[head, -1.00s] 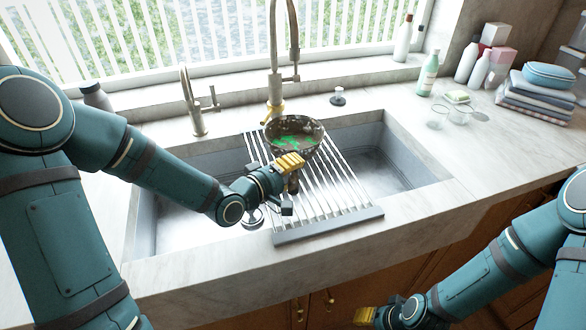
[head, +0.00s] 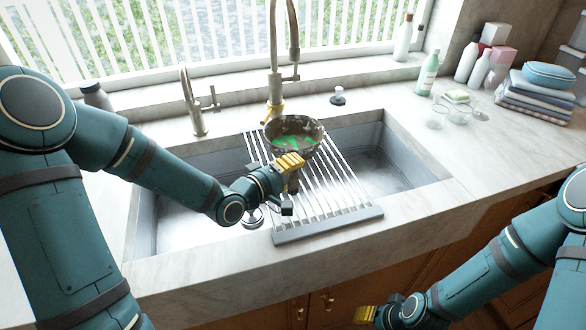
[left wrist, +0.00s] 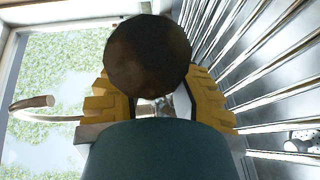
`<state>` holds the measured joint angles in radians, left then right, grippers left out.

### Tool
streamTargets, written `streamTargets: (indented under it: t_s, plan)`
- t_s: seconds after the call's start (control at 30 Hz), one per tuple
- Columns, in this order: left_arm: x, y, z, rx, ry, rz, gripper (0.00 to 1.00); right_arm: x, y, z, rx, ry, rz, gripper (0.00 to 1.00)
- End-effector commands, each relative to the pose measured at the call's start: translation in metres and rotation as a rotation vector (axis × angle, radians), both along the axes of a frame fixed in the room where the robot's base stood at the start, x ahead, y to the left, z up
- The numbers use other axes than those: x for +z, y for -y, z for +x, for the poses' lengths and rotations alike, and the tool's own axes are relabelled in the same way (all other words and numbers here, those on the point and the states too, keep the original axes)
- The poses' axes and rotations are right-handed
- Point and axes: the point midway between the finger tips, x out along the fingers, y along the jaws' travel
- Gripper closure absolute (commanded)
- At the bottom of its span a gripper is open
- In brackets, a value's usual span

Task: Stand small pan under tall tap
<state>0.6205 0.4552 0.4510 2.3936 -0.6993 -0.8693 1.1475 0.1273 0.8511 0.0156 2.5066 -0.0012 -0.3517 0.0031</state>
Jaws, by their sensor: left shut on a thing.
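The small pan (head: 294,137) is dark outside with green patches inside. In the head view it is over the drying rack (head: 328,238), in front of the base of the tall tap (head: 275,80). My left gripper (head: 288,163) is shut on the pan at its near side, where the handle is mostly hidden by the fingers. In the left wrist view the dark round pan end (left wrist: 149,57) shows between the yellow fingers. Whether the pan touches the rack I cannot tell. My right gripper (head: 366,314) is low at the bottom, in front of the cabinets; its opening is unclear.
The rack lies across the sink (head: 395,165). A short tap (head: 191,100) stands left of the tall one. A black stopper (head: 338,96), green bottle (head: 428,73), glasses (head: 437,117) and folded cloths (head: 535,97) sit on the counter at right.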

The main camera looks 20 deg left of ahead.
Motion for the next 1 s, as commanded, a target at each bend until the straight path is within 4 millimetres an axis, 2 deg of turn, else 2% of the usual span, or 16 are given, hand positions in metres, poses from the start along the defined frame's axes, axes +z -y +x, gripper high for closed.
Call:
streamTargets:
  t_s: [1.0]
  plan:
    - [-0.0075,0.0004,0.0008,-0.001,0.007,0.001,1.00,-0.0070,0.0000,0.0000,0.000,0.000,0.000,0.53]
